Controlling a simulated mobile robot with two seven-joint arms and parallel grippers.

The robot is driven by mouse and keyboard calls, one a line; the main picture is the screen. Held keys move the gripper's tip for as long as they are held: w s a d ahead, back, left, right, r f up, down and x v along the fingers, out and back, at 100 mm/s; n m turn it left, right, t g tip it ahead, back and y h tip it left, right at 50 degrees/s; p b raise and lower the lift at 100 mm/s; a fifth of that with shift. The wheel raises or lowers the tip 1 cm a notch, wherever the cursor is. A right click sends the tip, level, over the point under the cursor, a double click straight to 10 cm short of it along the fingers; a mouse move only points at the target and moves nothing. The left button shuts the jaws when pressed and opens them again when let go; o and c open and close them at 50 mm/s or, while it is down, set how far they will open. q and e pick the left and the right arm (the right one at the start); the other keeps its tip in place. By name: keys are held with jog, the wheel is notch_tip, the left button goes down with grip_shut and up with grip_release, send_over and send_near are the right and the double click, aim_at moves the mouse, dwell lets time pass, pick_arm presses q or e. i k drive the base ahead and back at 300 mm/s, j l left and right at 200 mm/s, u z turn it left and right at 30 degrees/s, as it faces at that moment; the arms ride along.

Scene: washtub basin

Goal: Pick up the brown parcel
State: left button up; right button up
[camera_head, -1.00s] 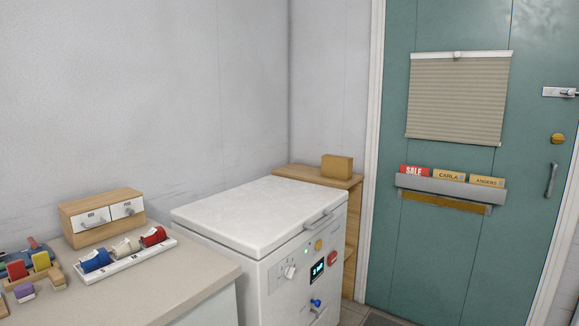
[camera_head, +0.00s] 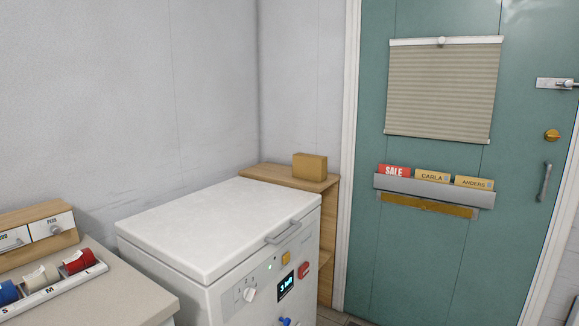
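A small brown parcel (camera_head: 310,167), box-shaped, sits upright on top of a wooden shelf unit (camera_head: 268,174) in the corner, between the white chest appliance and the door. Nothing covers the parcel from this side. Neither of my grippers shows in the head view.
The white chest appliance (camera_head: 205,222) with a closed lid, front handle and knobs stands in front of the shelf unit. A counter (camera_head: 110,290) at left holds a small drawer box (camera_head: 38,238) and a tray of coloured rolls (camera_head: 50,288). A teal door (camera_head: 420,250) is at right.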

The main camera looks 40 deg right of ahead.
aim_at(313, 168)
jog(key=i+l+u, duration=0.2)
jog(key=l, duration=0.4)
jog(key=i+l+u, duration=0.15)
jog(key=l, duration=0.45)
jog(key=l+u, duration=0.2)
jog(key=l, duration=0.4)
jog(key=i+l, duration=0.1)
jog(key=l, duration=0.5)
jog(key=i+l, duration=0.1)
jog(key=l, duration=0.55)
jog(key=i+l, duration=0.1)
jog(key=l, duration=0.5)
